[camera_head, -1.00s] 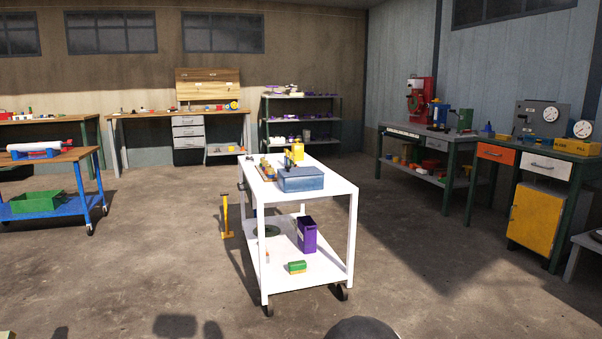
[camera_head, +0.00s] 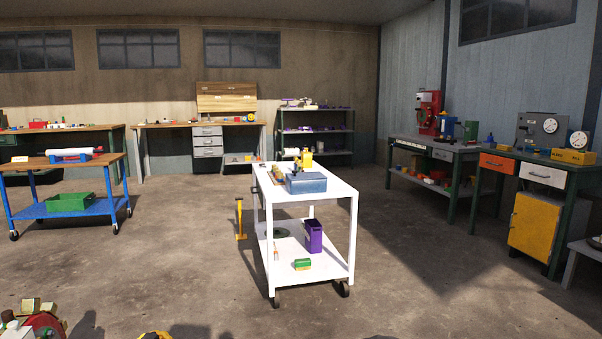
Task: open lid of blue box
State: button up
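A blue box (camera_head: 306,183) with a lighter blue top sits on the upper shelf of a white cart (camera_head: 340,192), near its front edge. Its lid looks shut. The cart stands on the floor in the middle of the head view, some way off from me. My gripper is not in view.
Behind the box stand a yellow item (camera_head: 306,158) and small parts. A purple bin (camera_head: 313,236) and a green box (camera_head: 302,264) are on the lower shelf. A yellow stand (camera_head: 240,218) is left of the cart. A blue cart (camera_head: 62,208) stands further left. Floor in front is clear.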

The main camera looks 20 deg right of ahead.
aim_at(295, 176)
jog(key=z, duration=0.7)
jog(key=i, duration=0.8)
jog(key=z, duration=0.8)
jog(key=i, duration=1.35)
jog(key=u, duration=0.7)
jog(key=i, duration=0.95)
jog(key=u, duration=1.05)
jog(key=i, duration=0.2)
jog(key=u, duration=0.2)
